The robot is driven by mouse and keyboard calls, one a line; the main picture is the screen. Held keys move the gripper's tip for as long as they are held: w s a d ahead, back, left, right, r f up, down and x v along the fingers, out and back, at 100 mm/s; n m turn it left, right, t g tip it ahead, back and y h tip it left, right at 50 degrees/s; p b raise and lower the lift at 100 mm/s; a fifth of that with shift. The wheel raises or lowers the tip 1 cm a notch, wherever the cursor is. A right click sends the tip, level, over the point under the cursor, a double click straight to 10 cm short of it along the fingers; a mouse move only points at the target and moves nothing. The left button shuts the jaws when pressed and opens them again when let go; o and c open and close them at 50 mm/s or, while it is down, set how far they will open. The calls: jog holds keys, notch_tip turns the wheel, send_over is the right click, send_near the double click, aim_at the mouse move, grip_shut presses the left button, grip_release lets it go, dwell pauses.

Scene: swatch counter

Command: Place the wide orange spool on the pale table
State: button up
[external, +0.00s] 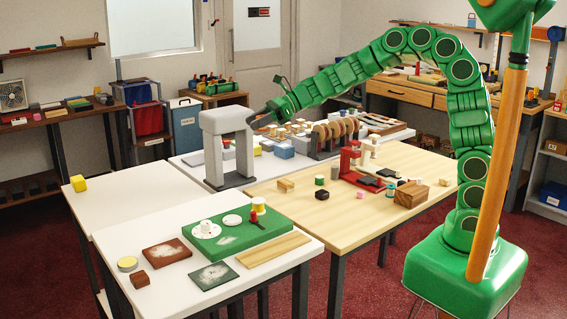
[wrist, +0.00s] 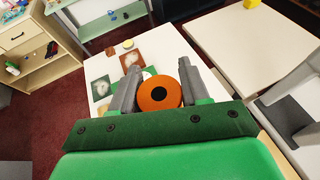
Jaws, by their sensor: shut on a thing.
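The wide orange spool (wrist: 160,96), a round orange disc with a dark centre hole, sits between the two grey fingers of my gripper (wrist: 160,70) in the wrist view. My gripper is shut on it. In the external view my gripper (external: 257,117) is raised above the tables, close to the top of a grey arch; the spool is too small there to make out clearly. A pale wooden table (external: 325,210) stands in the middle, with white tables beside it. I cannot tell which one is meant by the pale table.
The grey arch (external: 216,150) stands close to my gripper. A front white table (external: 180,292) holds a green board (external: 245,240) and several small pieces. Blocks and a red stand (external: 350,165) occupy the wooden table.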

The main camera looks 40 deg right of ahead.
jog(key=w+d+r+m+t+h, duration=0.1)
jog(key=w+d+m+t+h, duration=0.45)
jog(key=w+d, duration=0.8)
jog(key=w+d+r+m+t+h, duration=0.1)
jog(key=w+d+m+t+h, duration=0.4)
jog(key=w+d, duration=0.85)
jog(key=w+d+m+g+h, duration=0.25)
jog(key=d+m+h, duration=0.4)
jog(key=d, duration=0.75)
jog(key=w+d+m+g+h, duration=0.2)
jog(key=d+m+g+h, duration=0.35)
jog(key=d, duration=0.85)
jog(key=s+d+f+m+g+h, duration=0.3)
jog(key=s+d+m+g, duration=0.2)
jog(key=s+d+m, duration=0.4)
jog(key=shift+n, duration=0.55)
jog(key=f, duration=3.2)
jog(key=shift+w+d+f, duration=0.3)
jog(key=shift+d+f, duration=0.1)
jog(key=shift+f, duration=0.1)
